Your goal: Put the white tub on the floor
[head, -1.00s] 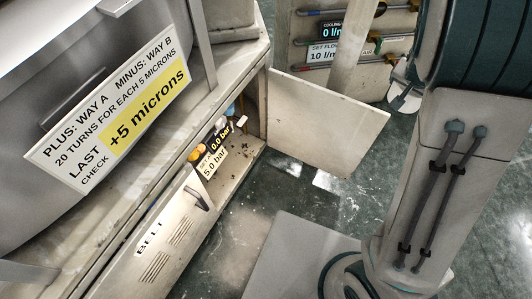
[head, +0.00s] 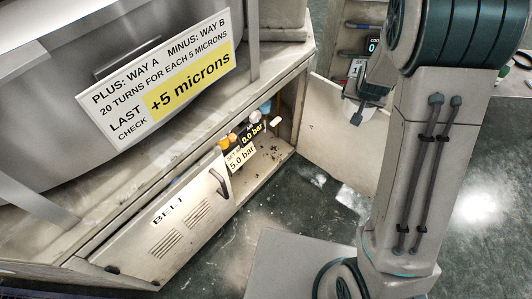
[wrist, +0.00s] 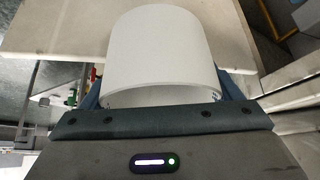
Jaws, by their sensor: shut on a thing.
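The white tub (wrist: 160,45) fills the middle of the wrist view, a plain round wall with its rim towards the camera. My gripper (wrist: 162,88) is shut on it, with a dark blue finger on either side. The tub is held in front of a pale flat panel (wrist: 75,28); I cannot tell whether it touches the panel. In the head view the end of my arm is small and partly hidden behind my own arm links, and I cannot make out the tub clearly there. The dark green floor (head: 305,205) shows in the head view.
A machine with a "+5 microns" sign (head: 160,85) stands at left. Below it are a BELT panel (head: 165,235) and an open compartment with gauge labels (head: 243,150). An open pale door (head: 335,130) juts over the floor. Floor in front of the compartment is clear.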

